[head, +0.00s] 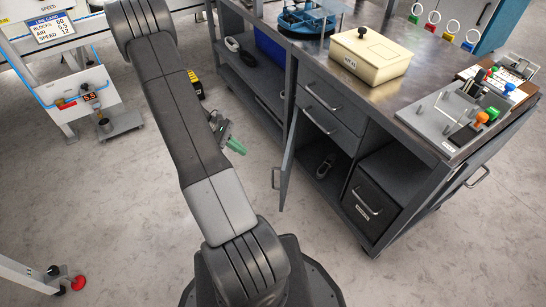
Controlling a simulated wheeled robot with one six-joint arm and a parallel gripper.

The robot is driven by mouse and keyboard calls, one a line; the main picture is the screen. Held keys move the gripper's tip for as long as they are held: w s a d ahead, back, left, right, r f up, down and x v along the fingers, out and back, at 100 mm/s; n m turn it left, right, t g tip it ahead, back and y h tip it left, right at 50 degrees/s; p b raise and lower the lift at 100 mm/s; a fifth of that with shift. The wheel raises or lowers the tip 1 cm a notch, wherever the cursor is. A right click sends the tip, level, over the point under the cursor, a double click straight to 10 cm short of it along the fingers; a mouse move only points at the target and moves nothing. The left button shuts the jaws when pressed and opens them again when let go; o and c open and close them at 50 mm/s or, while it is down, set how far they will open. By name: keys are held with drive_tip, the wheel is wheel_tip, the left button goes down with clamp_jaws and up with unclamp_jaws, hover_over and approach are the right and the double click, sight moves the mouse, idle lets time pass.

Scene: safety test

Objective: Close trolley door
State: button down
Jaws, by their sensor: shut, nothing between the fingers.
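The grey trolley (372,205) stands right of centre. Its grey door (287,168) stands open at the left of the lower compartment, swung out toward me and seen nearly edge-on. The door's bar handle (275,178) is on its left side in the picture. The compartment behind it shows open, with a dark shoe-like object (325,166) inside. My gripper (237,146), with green fingertips, is left of the door and apart from it. It is shut and empty, and partly hidden behind my arm.
A cream box (370,55) and a lever panel (455,118) are on top. The floor left of the open door is clear.

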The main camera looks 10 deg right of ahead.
drive_tip(key=s+d+r+b+x, duration=0.1)
drive_tip(key=b+x, duration=0.3)
drive_tip(key=x, duration=0.9)
drive_tip(key=shift+d+r, duration=0.35)
drive_tip(key=shift+r, duration=0.2)
drive_tip(key=shift+d+b, duration=0.1)
drive_tip(key=shift+b, duration=0.2)
